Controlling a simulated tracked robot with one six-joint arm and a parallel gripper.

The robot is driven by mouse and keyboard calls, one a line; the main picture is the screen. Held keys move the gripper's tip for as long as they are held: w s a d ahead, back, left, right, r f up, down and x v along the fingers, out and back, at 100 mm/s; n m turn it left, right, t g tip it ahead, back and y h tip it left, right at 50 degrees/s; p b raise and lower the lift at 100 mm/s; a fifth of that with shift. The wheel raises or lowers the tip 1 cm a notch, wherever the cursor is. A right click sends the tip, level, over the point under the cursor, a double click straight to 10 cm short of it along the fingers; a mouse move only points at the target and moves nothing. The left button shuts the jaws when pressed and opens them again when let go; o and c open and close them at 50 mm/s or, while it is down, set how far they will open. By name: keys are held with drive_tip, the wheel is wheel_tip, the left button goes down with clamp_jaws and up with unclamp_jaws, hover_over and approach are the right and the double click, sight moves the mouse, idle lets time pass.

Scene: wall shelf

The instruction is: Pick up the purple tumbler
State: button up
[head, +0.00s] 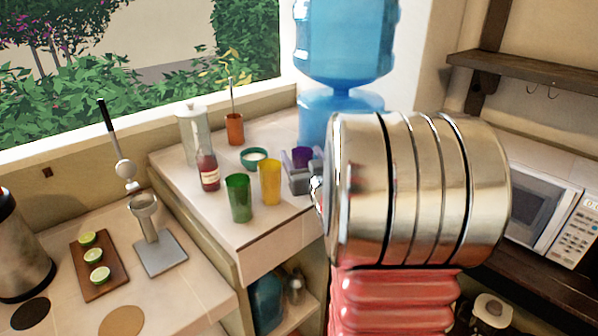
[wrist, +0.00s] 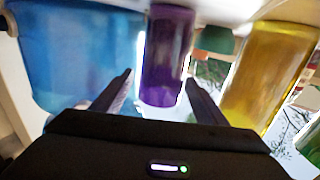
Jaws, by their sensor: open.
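The purple tumbler (head: 302,155) stands on the raised counter, partly hidden behind my gripper (head: 300,178) in the head view. In the wrist view, which looks upside down, the purple tumbler (wrist: 167,55) lies between the two open fingers of my gripper (wrist: 159,78). A gap shows between the fingers and the tumbler's sides near the tips. I cannot tell how deep the tumbler sits between them. The gripper holds nothing.
A yellow tumbler (head: 270,182) stands close by, with a green tumbler (head: 239,198) farther left. A teal bowl (head: 254,158), a red bottle (head: 208,171) and an orange pot (head: 234,129) share the counter. A blue water dispenser (head: 340,103) stands behind.

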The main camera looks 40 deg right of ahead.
drive_tip(key=shift+c, duration=0.5)
drive_tip(key=c, duration=1.5)
drive_tip(key=shift+o, duration=0.2)
drive_tip(key=shift+r, duration=0.1)
wheel_tip(320, 180, up, 10)
